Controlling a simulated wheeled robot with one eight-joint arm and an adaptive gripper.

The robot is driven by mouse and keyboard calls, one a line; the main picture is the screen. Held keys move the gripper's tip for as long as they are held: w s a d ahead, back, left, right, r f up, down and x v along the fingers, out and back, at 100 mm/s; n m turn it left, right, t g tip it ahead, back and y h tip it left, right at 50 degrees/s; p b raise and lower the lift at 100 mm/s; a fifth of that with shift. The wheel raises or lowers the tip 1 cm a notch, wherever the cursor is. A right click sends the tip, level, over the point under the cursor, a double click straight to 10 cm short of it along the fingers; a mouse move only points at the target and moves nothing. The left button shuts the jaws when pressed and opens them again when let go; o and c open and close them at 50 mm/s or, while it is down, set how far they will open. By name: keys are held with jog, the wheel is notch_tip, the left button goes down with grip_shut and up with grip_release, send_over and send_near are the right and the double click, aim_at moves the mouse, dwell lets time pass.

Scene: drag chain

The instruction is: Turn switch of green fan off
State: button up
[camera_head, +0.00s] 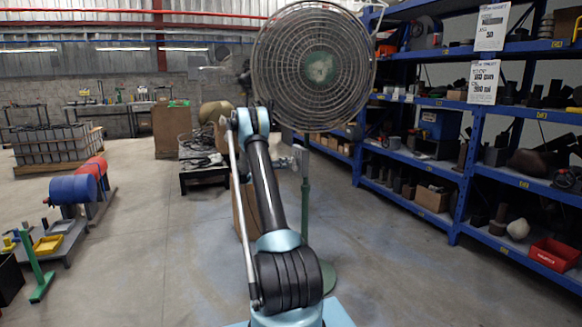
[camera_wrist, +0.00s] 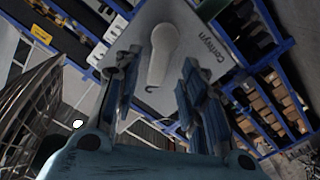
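The green fan (camera_head: 318,66) stands ahead in the head view, with a round wire cage, a green hub and a green post (camera_head: 305,205). In the wrist view, a light grey switch plate (camera_wrist: 205,28) with printed lettering carries a pale, elongated switch knob (camera_wrist: 164,52). My gripper (camera_wrist: 160,66) is open, with one finger on each side of the knob. I see gaps between the fingers and the knob, but cannot tell its depth between them. The fan cage (camera_wrist: 30,105) also shows at the left of the wrist view.
Blue shelving (camera_head: 455,130) with parts and a red bin (camera_head: 554,254) fills the right side. Blue and red drums (camera_head: 73,189) and a yellow tray (camera_head: 47,245) stand at left. A cardboard box (camera_head: 242,205) is behind my arm. The floor at centre left is clear.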

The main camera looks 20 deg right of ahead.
aim_at(295, 164)
jog(key=shift+d, duration=1.8)
jog(key=shift+c, duration=0.3)
